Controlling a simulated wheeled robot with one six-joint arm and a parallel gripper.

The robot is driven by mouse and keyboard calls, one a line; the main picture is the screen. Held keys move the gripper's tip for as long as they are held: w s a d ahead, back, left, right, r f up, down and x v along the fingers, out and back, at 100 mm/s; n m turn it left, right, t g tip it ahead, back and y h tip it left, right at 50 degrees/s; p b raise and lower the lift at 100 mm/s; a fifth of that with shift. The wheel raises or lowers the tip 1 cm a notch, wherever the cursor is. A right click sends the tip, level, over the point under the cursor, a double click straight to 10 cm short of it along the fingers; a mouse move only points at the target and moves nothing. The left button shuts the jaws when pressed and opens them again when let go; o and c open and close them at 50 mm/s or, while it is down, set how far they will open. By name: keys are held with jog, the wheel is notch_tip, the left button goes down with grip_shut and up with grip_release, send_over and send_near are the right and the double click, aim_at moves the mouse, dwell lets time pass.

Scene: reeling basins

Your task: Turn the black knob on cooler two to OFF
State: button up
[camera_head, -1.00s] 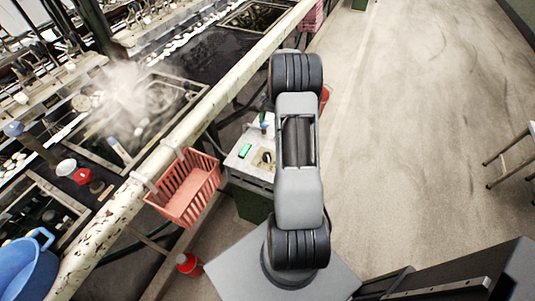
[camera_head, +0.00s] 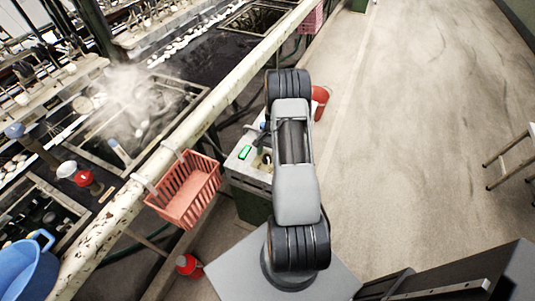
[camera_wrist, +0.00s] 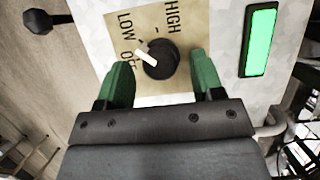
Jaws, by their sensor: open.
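The black knob (camera_wrist: 163,64) shows in the wrist view on a beige plate (camera_wrist: 182,32) marked HIGH, LOW and OFF. Its white pointer points left and slightly up, towards the LOW and OFF side; which mark it meets I cannot tell. My gripper (camera_wrist: 161,74) has two green fingers, open, one on each side of the knob's lower part. Whether they touch it is unclear. In the head view the cooler's pale box (camera_head: 236,165) stands beside the rail, with the knob mostly hidden by my arm. Which number the cooler bears is not readable.
A green lit panel (camera_wrist: 260,40) is right of the plate. A black ball-ended lever (camera_wrist: 38,21) is at the upper left. In the head view, a pink basket (camera_head: 185,190) hangs on the rail and a red bucket (camera_head: 320,98) stands behind my arm.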

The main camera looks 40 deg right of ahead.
jog(key=shift+a+f, duration=0.1)
jog(key=shift+f, duration=0.15)
jog(key=c, duration=0.9)
